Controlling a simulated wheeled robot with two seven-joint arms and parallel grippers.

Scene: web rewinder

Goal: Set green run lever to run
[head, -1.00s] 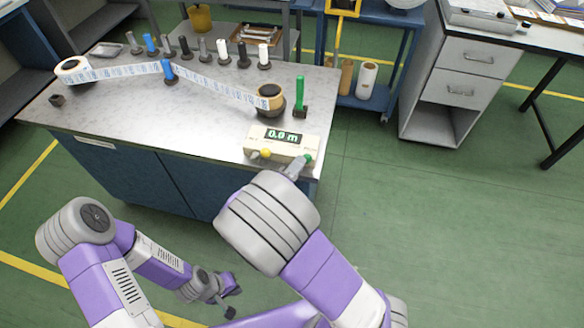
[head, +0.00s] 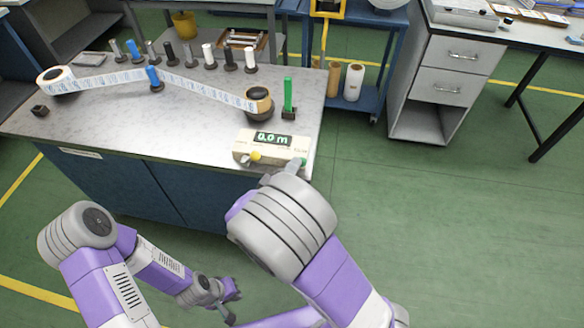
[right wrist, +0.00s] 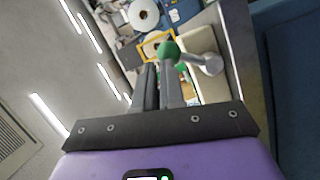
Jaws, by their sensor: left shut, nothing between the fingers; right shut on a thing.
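The rewinder's control box (head: 243,146) sits at the near right corner of the bench, with a display reading 0.0 m. The green run lever's knob (head: 301,162) is at the box's right front end; it shows as a green ball (right wrist: 167,52) in the right wrist view. My right gripper (right wrist: 160,68) is shut on the green lever at this ball. In the head view my forearm mostly hides that gripper. The lever's exact setting cannot be told. My left gripper (head: 228,301) is shut and empty, low in front of the bench.
A yellow knob (head: 256,156) is on the box's left front. A green post (head: 288,95) stands behind the box. A label web (head: 205,88) runs from the left roll (head: 55,80) to the right roll (head: 258,98). The floor right of the bench is clear.

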